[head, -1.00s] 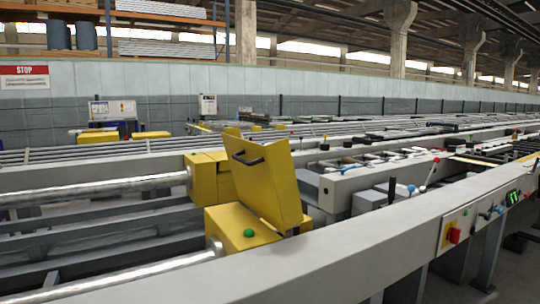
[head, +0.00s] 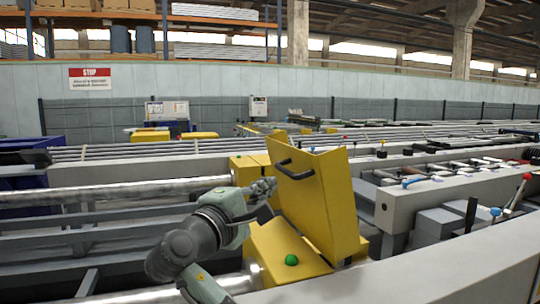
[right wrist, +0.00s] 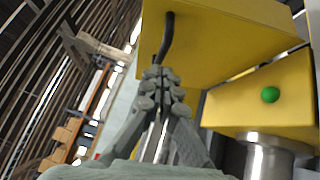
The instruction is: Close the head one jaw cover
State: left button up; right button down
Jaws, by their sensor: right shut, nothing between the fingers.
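The yellow jaw cover (head: 325,200) stands raised, tilted up from its yellow housing (head: 275,250). A black bar handle (head: 297,172) is on its face near the top. In the right wrist view the cover (right wrist: 215,35) fills the top, with the handle (right wrist: 168,40) at its left. My right gripper (head: 268,187) is shut and empty, just left of the cover and close to the handle. In the right wrist view its fingertips (right wrist: 158,75) are together at the handle's near end; I cannot tell whether they touch. My left gripper is not in view.
A green button (head: 291,260) is on top of the housing. Metal bars (head: 120,190) run left from the yellow head. A grey beam (head: 440,260) crosses the front right. Lever handles with red and blue knobs (head: 495,212) stand at the right.

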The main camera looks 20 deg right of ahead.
jog(key=a+r+n+t, duration=0.1)
jog(key=a+r, duration=0.1)
jog(key=a, duration=0.1)
jog(key=p, duration=0.2)
send_near(292, 149)
jog(key=w, duration=0.3)
jog(key=d, duration=0.2)
jog(key=w+d+r, duration=0.1)
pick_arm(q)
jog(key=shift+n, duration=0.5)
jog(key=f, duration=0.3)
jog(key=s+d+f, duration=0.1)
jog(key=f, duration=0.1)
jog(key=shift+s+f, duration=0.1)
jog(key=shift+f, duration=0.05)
pick_arm(e)
jog(key=shift+d+r, duration=0.1)
jog(key=shift+d, duration=0.35)
jog(key=shift+w+d, duration=0.1)
jog(key=shift+d, duration=0.05)
